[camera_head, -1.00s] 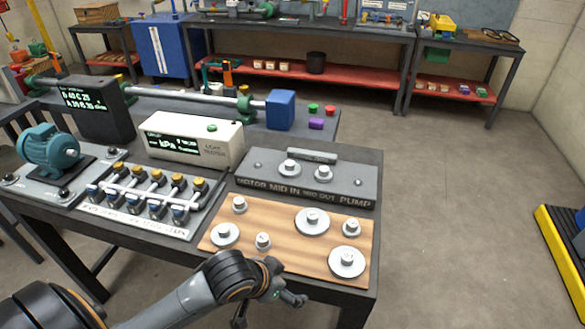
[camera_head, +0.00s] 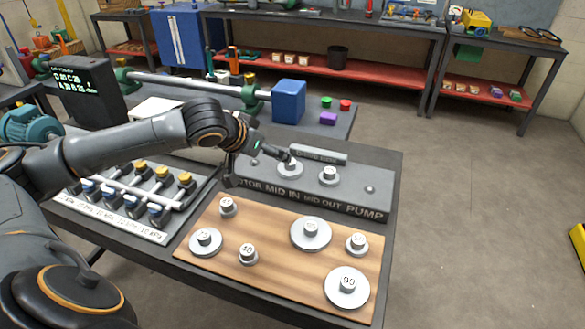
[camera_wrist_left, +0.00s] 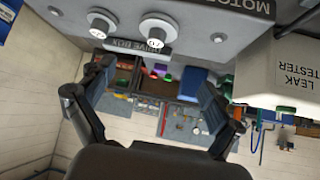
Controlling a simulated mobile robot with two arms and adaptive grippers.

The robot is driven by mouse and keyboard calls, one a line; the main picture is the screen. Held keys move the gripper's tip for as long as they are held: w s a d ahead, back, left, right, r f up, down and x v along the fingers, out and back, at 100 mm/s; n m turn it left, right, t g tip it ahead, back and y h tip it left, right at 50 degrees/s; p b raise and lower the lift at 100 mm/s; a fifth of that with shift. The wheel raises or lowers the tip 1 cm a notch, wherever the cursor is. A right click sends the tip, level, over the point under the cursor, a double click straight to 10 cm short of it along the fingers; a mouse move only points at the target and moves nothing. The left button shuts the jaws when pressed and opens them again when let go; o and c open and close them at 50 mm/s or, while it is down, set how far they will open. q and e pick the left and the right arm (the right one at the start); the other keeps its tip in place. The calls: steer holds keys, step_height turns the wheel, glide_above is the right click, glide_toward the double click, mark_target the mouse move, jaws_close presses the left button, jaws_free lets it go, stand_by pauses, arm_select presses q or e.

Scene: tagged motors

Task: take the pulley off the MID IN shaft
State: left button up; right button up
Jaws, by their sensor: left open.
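The grey drive box (camera_head: 345,188) carries the labels MOTOR, MID IN, MID OUT and PUMP along its front. A silver pulley (camera_head: 291,170) sits on the MID IN shaft, partly covered by my gripper; it also shows in the left wrist view (camera_wrist_left: 155,33). Another pulley (camera_head: 329,176) sits on the MID OUT shaft, also at the top of the wrist view (camera_wrist_left: 101,27). My left gripper (camera_head: 262,163) is open and empty at the box's left part, one finger by the MID IN pulley. In the wrist view its fingers (camera_wrist_left: 150,100) are wide apart. My right gripper is not in view.
A wooden board (camera_head: 275,225) with several loose pulleys lies in front of the box. A blue block (camera_head: 289,101) stands behind.

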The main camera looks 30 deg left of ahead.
arm_select(q)
glide_above(283, 173)
steer(key=f, duration=0.4)
steer(key=shift+s+a+f, duration=0.2)
steer(key=shift+s+f, duration=0.1)
steer(key=shift+f, duration=0.1)
steer(key=shift+w+d+f, duration=0.2)
steer(key=shift+w+f, duration=0.15)
steer(key=shift+f, duration=0.2)
steer(key=x, duration=0.4)
steer(key=shift+d+f+p, duration=0.2)
steer(key=shift+p, duration=0.1)
steer(key=shift+s, duration=0.1)
steer(key=shift+c, duration=0.2)
steer(key=c, duration=1.3)
steer(key=shift+r, duration=0.1)
